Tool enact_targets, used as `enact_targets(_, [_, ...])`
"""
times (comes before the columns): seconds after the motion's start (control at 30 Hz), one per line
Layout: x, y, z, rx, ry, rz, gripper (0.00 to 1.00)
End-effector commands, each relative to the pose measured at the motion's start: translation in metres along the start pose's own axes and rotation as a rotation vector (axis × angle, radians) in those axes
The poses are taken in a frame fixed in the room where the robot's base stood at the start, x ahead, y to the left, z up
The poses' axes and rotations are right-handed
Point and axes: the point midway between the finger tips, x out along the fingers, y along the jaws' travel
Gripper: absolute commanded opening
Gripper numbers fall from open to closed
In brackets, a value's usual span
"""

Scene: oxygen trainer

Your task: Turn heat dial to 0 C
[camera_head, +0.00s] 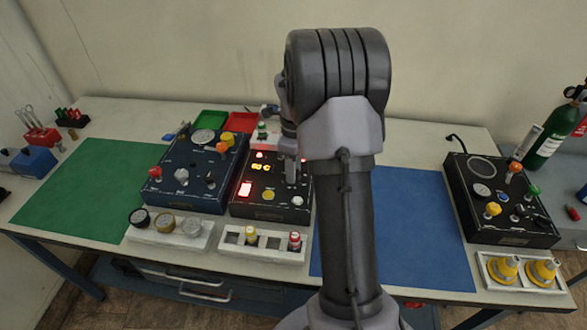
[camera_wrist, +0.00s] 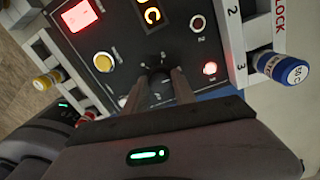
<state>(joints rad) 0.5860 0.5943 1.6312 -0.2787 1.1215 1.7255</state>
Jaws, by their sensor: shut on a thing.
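The heat dial seems to be the small dark knob (camera_wrist: 159,80) on the black control box (camera_head: 268,212) in the middle of the table. In the wrist view, my gripper (camera_wrist: 159,92) is shut on this knob, one finger on each side. The knob's pointer and scale marks are too dark to read. In the head view, my gripper (camera_head: 291,179) reaches down onto the box's right half, and my arm hides part of it. An orange digital display (camera_head: 262,168) is lit on the box. It also shows in the wrist view (camera_wrist: 152,14), cut off, with a "C".
A blue control box (camera_head: 172,198) stands close on the left. A white rack (camera_head: 266,248) with yellow and red capped cylinders lies in front. A blue-capped cylinder (camera_wrist: 284,68) sits beside the box. A blue mat (camera_head: 430,240) to the right is clear.

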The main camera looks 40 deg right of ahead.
Motion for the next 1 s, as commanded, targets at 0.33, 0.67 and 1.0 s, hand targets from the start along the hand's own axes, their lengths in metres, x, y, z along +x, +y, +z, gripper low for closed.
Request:
enact_targets(0.33, [-0.0018, 0.0004, 0.0002, -0.091, 0.004, 0.001, 0.0])
enact_targets(0.67, [-0.0028, 0.0008, 0.0003, -0.371, 0.017, 0.001, 0.0])
enact_targets(1.0, [-0.0024, 0.0014, 0.0004, -0.694, 0.032, 0.001, 0.0])
